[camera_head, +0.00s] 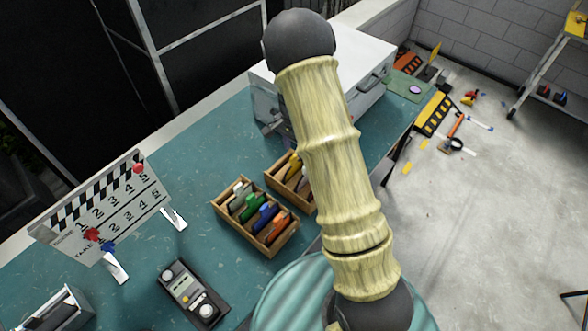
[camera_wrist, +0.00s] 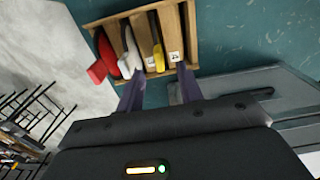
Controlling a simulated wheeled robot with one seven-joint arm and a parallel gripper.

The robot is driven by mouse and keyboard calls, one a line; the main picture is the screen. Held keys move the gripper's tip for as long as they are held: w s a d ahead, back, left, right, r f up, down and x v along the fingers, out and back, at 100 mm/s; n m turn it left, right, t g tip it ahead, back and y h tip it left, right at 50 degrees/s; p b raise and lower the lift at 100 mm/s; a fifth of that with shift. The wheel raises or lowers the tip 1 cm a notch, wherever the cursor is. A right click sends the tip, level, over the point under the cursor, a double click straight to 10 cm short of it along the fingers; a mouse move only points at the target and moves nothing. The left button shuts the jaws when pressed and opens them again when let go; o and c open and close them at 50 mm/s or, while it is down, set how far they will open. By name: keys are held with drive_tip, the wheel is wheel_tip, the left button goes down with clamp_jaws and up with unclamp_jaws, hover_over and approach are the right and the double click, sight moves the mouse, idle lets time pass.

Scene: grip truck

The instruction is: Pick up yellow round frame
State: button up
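A yellow-edged flat piece (camera_wrist: 157,52) with a dark upper part stands in a wooden box (camera_wrist: 192,32) in the wrist view; I cannot tell whether it is round. In the head view a yellow piece (camera_head: 293,166) shows in the right wooden box (camera_head: 274,183), partly hidden by my arm. My gripper (camera_wrist: 160,72) is open, its two dark fingers apart on either side of the yellow piece's near end. I see nothing held between them. My gripper is hidden in the head view.
White (camera_wrist: 129,52) and red (camera_wrist: 105,50) pieces stand left of the yellow one. Another wooden box (camera_head: 229,226) holds several coloured pieces. A clapperboard (camera_head: 105,208) and a light meter (camera_head: 190,292) are on the teal table (camera_head: 200,160). A grey-white case (camera_head: 365,50) stands behind.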

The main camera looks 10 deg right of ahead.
sight(294, 156)
drive_tip(key=shift+f+p, duration=1.4)
drive_tip(key=shift+f, duration=1.15)
drive_tip(key=shift+s, duration=0.1)
clamp_jaws()
